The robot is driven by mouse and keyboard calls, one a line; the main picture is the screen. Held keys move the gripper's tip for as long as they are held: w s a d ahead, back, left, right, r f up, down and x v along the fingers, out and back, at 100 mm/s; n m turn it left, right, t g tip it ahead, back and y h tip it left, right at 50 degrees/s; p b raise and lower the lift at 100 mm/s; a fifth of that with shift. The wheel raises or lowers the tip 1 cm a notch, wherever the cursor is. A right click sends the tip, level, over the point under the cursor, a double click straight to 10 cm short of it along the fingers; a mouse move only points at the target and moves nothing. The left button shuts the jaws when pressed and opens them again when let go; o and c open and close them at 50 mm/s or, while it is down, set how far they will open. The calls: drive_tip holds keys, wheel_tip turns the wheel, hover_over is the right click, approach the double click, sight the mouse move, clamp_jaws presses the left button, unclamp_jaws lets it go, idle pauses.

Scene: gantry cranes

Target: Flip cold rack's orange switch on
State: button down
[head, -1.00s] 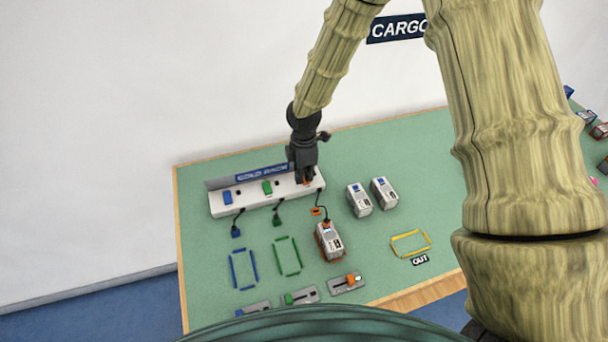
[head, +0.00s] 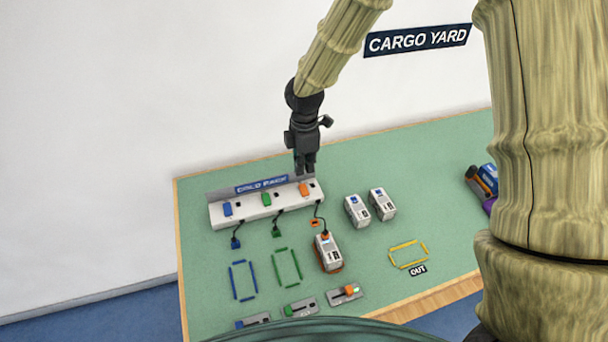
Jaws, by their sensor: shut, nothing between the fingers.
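The cold rack (head: 247,208) is a long white box with a blue name sign, at the back left of the green table. It carries a blue switch (head: 227,209), a green switch (head: 266,199) and an orange switch (head: 304,189) at its right end. The orange switch is in plain view; its exact tilt is too small to tell. My gripper (head: 305,171) is shut and empty, just above and behind the orange switch, seemingly apart from it. A white container with orange trim (head: 327,253) stands in front, with a dark cable running up to the rack's right end.
Two white containers (head: 357,211) (head: 382,204) stand right of the rack. Blue, green and yellow outlines (head: 408,254) mark the table. Slider panels (head: 345,294) line the front edge. Blue and green plugs (head: 236,243) hang on cables. Dark and blue objects (head: 482,181) lie far right.

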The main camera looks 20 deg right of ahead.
drive_tip(key=shift+s+r, duration=0.2)
drive_tip(key=shift+r, duration=1.25)
